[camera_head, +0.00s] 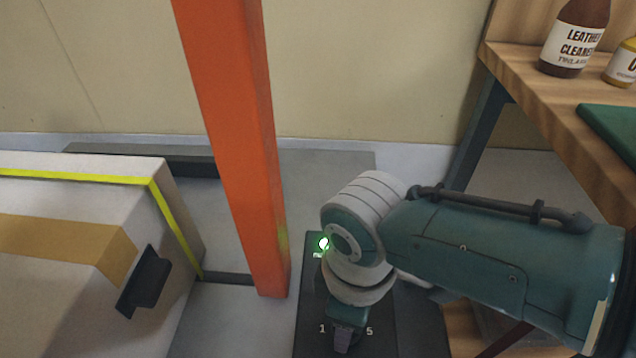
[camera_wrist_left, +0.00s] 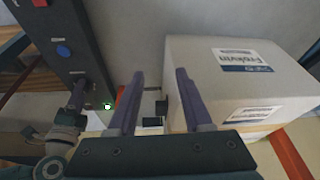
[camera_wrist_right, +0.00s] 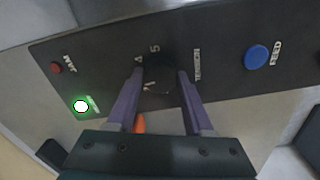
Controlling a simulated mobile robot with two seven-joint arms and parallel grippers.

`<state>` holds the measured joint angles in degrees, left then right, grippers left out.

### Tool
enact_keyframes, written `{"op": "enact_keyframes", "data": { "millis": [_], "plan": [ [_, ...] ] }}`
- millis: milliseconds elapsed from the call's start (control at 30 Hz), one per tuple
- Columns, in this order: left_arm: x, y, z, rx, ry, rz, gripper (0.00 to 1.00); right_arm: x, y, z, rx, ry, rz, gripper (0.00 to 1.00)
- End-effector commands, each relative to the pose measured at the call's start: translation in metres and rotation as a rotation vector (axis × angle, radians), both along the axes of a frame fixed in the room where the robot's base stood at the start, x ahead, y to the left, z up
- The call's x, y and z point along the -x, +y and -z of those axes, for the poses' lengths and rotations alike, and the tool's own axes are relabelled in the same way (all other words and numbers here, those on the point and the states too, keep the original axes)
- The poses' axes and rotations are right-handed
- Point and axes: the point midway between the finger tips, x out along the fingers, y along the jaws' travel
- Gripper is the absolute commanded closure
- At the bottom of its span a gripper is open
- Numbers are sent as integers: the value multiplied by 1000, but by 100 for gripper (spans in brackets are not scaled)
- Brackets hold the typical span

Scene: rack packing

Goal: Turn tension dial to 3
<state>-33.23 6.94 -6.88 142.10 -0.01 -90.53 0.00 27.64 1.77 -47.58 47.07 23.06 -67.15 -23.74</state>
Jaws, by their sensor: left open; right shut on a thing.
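The tension dial (camera_wrist_right: 158,80) is a dark round knob on the black control panel (camera_wrist_right: 215,75), with the word TENSION beside it. My right gripper (camera_wrist_right: 160,74) is shut on the dial, one finger on each side. In the head view my right gripper (camera_head: 344,340) reaches down to the panel (camera_head: 310,300), between the printed marks 1 and 5. The dial is mostly hidden there, and I cannot read which mark it points to. My left gripper (camera_wrist_left: 160,76) is open and empty, above the floor between the panel and a white carton.
The panel bears a lit green lamp (camera_wrist_right: 81,106), a red JAM lamp (camera_wrist_right: 56,68) and a blue FEED button (camera_wrist_right: 256,56). An orange post (camera_head: 240,150) stands left of the panel. A strapped carton (camera_head: 60,285) is at far left. A wooden shelf (camera_head: 520,75) holds bottles at right.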

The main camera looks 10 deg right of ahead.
Motion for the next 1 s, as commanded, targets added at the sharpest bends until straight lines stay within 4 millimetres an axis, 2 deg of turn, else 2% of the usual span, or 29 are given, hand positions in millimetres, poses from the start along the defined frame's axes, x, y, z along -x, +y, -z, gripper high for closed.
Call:
{"op": "enact_keyframes", "data": {
  "millis": [300, 800, 833, 1000],
  "plan": [
    [0, 1, -4, -4, 0, 2, 50, 0, 0, -1, -1, 1, 102, 100],
    [0, 0, -4, 0, 1, 0, 50, 0, 0, 0, -1, 0, 115, 100],
    [0, 0, -4, 0, 0, 0, 50, 0, 0, 0, -1, 0, 115, 45],
    [0, -1, -4, 5, 1, -4, 50, 0, 0, 0, -1, -1, 115, 26]
  ]
}}
